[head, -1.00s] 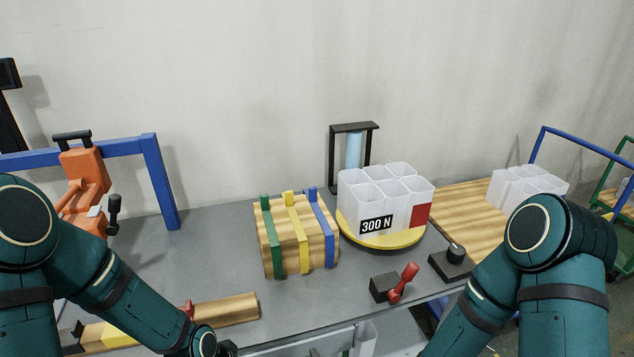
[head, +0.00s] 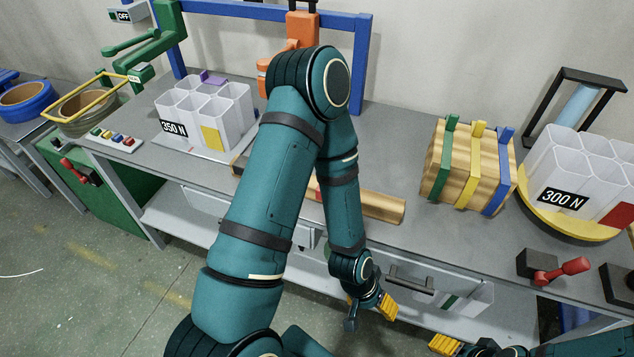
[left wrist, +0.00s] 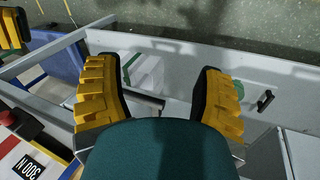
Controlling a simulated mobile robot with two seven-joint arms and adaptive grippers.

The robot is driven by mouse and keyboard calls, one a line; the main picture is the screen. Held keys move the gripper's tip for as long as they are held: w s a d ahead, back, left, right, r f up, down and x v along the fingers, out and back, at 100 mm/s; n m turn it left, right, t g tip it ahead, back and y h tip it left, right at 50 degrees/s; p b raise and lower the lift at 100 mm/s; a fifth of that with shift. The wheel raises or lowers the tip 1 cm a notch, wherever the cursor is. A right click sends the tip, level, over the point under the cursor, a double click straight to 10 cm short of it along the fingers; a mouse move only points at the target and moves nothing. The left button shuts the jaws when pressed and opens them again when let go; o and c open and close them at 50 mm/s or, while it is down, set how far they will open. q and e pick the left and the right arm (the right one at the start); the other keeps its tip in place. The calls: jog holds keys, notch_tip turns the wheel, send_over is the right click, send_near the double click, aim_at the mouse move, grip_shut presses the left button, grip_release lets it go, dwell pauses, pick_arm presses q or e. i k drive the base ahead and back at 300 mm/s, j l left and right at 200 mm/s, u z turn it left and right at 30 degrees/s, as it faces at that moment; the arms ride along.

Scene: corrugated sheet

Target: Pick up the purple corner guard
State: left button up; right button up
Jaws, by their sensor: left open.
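A small purple piece (head: 212,77), which looks like the purple corner guard, shows at the back edge of the clear multi-cell holder labelled 350 N. Much of it is hidden behind the holder, so I cannot tell what it rests on. My left gripper (head: 370,312) is low in front of the bench, well to the right of and below the purple piece. In the left wrist view it is open and empty (left wrist: 160,92), its yellow fingers apart. My right gripper (head: 447,345) shows only partly at the bottom edge, and its opening is unclear.
The 350 N holder (head: 222,112) stands at the bench's left part, near a green lever press (head: 155,55). A strapped wooden block (head: 468,168), a 300 N holder (head: 580,165) and a red-handled switch (head: 555,270) are to the right. My left arm crosses the bench's middle.

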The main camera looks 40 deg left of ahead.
aim_at(205, 78)
jog(key=u, duration=1.9)
